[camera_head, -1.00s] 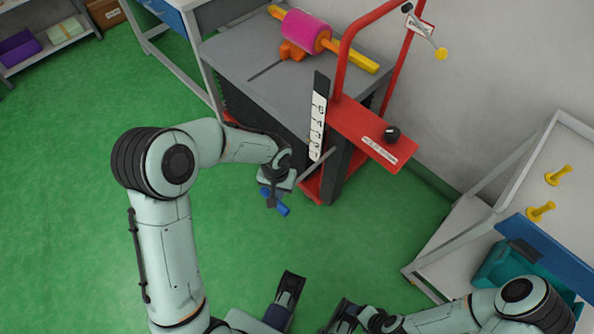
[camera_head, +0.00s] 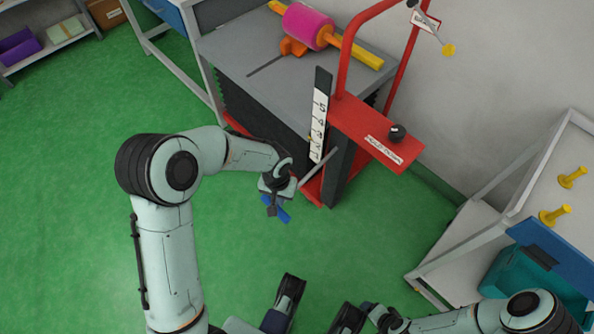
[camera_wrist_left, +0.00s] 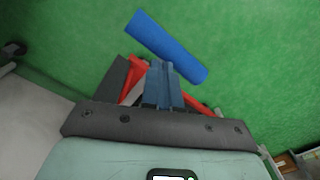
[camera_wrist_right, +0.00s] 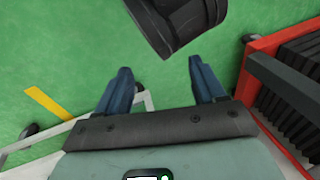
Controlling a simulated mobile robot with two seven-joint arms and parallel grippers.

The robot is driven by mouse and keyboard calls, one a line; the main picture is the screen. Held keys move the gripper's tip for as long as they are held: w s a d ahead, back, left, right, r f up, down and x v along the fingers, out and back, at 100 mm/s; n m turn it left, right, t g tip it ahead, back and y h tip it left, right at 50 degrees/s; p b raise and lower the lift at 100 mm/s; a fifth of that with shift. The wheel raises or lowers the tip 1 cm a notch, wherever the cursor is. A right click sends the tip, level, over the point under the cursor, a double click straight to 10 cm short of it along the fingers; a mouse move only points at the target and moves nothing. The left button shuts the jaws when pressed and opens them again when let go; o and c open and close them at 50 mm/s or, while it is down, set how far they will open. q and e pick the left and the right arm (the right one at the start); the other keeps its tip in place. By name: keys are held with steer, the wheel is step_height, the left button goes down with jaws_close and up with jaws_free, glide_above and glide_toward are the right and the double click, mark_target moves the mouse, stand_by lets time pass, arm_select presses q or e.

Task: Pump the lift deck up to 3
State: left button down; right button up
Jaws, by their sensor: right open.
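The lift cart has a grey deck (camera_head: 250,62), a red frame and a white number scale (camera_head: 318,128) on its front corner. Which number the deck stands at cannot be read surely. A thin grey pump lever (camera_head: 318,168) slants down from the cart to a blue crossbar handle (camera_head: 283,214). My left gripper (camera_head: 271,207) is at this handle. In the left wrist view its fingers (camera_wrist_left: 162,68) are close together, with the tips at the edge of the blue handle (camera_wrist_left: 170,48); a firm hold cannot be made out. My right gripper (camera_wrist_right: 160,67) is open and empty, low over the floor.
A magenta roller (camera_head: 307,26) with yellow ends lies on the deck. A red plate (camera_head: 372,140) with a black knob (camera_head: 397,133) juts from the cart. A white table (camera_head: 545,180) with yellow pegs and a teal bin (camera_head: 520,272) stands right. Green floor is open at left.

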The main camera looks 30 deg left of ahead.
arm_select(q)
steer(key=shift+s+f, duration=0.1)
steer(key=shift+f, duration=0.3)
steer(key=shift+r, duration=0.1)
arm_select(e)
steer(key=shift+w+d+f, duration=0.15)
steer(key=shift+w+f, duration=0.05)
steer(key=shift+w, duration=0.1)
arm_select(q)
steer(key=shift+r, duration=0.3)
steer(key=r+p, duration=0.2)
steer(key=r, duration=0.1)
steer(key=r+p, duration=0.2)
steer(key=shift+s+r, duration=0.2)
steer(key=shift+r, duration=0.2)
step_height(320, 180, up, 8)
steer(key=p, duration=0.6)
steer(key=shift+s+a, duration=0.15)
steer(key=shift+s, duration=0.1)
arm_select(e)
steer(key=s+a+r+g+y, duration=0.1)
steer(key=s+a+r+g, duration=0.2)
steer(key=s+r, duration=0.6)
steer(key=shift+s+a+r+n, duration=0.35)
steer(key=shift+a+r+n, duration=0.05)
steer(key=shift+r, duration=0.3)
arm_select(q)
steer(key=shift+f, duration=0.1)
arm_select(e)
steer(key=shift+f, duration=0.1)
